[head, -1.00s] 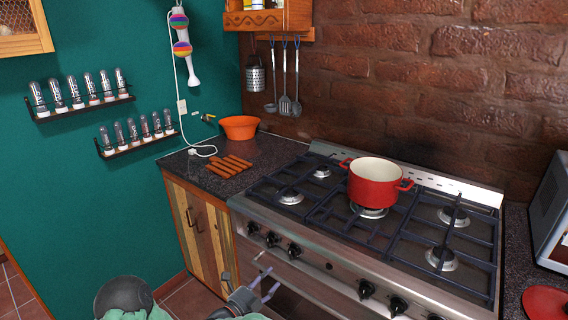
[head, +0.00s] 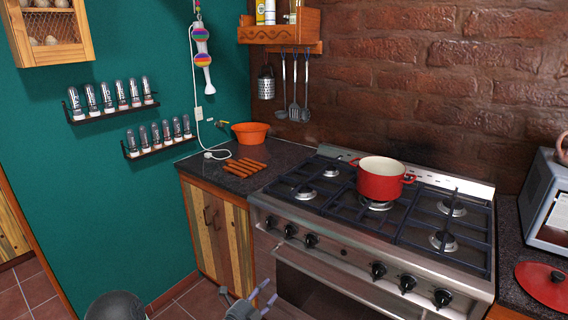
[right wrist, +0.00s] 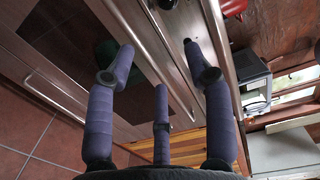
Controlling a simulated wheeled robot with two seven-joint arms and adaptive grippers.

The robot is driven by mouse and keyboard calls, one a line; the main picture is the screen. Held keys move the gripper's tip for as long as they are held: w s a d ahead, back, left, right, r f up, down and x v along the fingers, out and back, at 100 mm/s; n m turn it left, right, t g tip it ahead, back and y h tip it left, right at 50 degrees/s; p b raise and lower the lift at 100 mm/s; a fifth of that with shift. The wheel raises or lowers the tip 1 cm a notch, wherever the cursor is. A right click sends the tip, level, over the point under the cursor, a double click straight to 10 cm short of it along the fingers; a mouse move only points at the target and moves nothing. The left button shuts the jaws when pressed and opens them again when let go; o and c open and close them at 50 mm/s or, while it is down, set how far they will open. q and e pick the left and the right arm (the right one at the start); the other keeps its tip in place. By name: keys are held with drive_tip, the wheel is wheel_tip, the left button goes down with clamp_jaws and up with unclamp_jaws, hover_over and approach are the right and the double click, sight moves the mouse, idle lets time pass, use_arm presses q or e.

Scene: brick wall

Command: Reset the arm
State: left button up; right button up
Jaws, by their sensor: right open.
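My right gripper (head: 248,296) shows at the bottom edge of the head view, in front of the stove and below its knobs. Its fingers are spread and nothing is between them. The right wrist view shows its purple-grey fingers (right wrist: 161,70) apart, with the stove's metal front behind them. I see no contact with the stove. My left gripper does not show in either view.
A red pot (head: 380,182) stands on the stove (head: 330,246). An orange bowl (head: 250,134) and several brown sticks (head: 244,166) lie on the left counter. A red lid (head: 543,286) lies at right. Tiled floor shows at lower left.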

drive_tip(key=w+d+f+n+g+y+p, duration=0.1)
drive_tip(key=w+d+f+n+y+p, duration=0.1)
drive_tip(key=d+f+n+y, duration=0.45)
drive_tip(key=s+d+f+n+g+y+p, duration=0.25)
drive_tip(key=s+d+f+n, duration=0.35)
drive_tip(key=f, duration=0.3)
drive_tip(key=s+d+f+n+g+y+p, duration=0.1)
drive_tip(key=s+n+g, duration=0.3)
drive_tip(key=s, duration=1.2)
drive_tip(key=s+d+f+n+g+y+p, duration=0.1)
drive_tip(key=s+n+g+y, duration=0.3)
drive_tip(key=s, duration=1.1)
drive_tip(key=d+n+g, duration=0.1)
drive_tip(key=g, duration=0.2)
drive_tip(key=shift+s+d+f, duration=0.35)
drive_tip(key=shift+d, duration=0.05)
